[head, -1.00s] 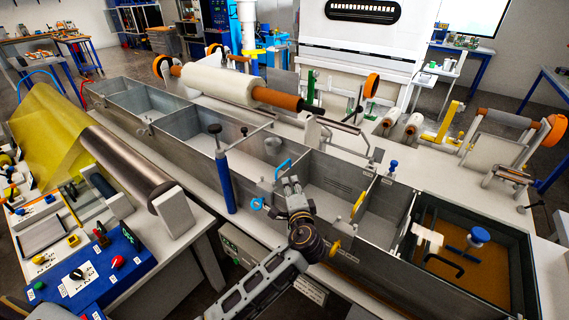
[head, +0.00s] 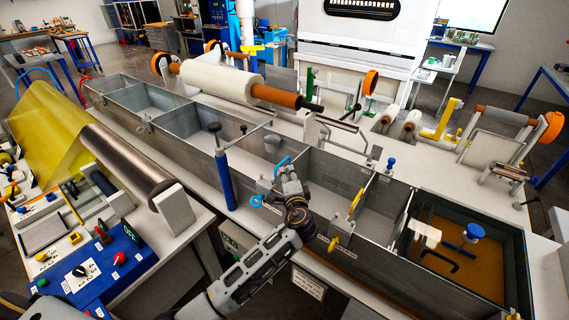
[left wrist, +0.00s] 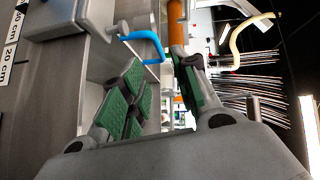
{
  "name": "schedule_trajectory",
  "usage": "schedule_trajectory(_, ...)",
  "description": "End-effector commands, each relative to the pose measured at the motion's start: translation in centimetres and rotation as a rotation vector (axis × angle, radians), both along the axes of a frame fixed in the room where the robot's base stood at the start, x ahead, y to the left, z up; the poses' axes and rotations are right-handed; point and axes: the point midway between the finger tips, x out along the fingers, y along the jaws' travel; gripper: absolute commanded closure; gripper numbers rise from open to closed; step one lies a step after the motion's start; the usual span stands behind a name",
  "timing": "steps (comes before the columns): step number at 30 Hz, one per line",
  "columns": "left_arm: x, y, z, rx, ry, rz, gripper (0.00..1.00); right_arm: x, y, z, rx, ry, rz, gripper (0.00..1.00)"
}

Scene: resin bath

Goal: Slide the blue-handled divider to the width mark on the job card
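The blue handle (head: 283,163) of a divider stands at the long metal trough's near wall, left of centre. My left gripper (head: 287,174) is right beside this handle in the head view. In the left wrist view my left gripper (left wrist: 158,62) has its green-padded fingers spread, with the blue handle (left wrist: 146,38) just ahead of and between the tips, not visibly pinched. Scale marks (left wrist: 12,45) reading 20 cm and 30 cm run along the left. A white card (head: 308,284) is on the trough's front; its text is too small to read. My right gripper is not in view.
A yellow handle (head: 357,203) stands right of my gripper, with a yellow clip (head: 333,243) on the near wall. A blue post (head: 223,178) stands to the left. The right compartment holds brown liquid (head: 455,255). A white roll (head: 222,84) spans behind the trough.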

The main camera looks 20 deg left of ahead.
Motion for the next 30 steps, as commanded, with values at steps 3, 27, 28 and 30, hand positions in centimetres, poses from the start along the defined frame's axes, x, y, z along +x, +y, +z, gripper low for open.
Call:
schedule_trajectory(3,1.2,0.6,0.0,0.002,0.000,0.002,0.70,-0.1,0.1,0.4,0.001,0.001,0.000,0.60)
schedule_trajectory(27,7.4,3.4,-1.1,0.002,0.000,0.001,0.70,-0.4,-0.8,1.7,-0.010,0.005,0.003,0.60)
schedule_trajectory(28,7.4,3.4,-1.1,0.002,0.000,0.001,0.70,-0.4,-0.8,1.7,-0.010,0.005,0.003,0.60)
schedule_trajectory(30,7.5,3.5,-1.1,0.002,0.000,0.001,0.70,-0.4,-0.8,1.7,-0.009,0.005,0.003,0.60)
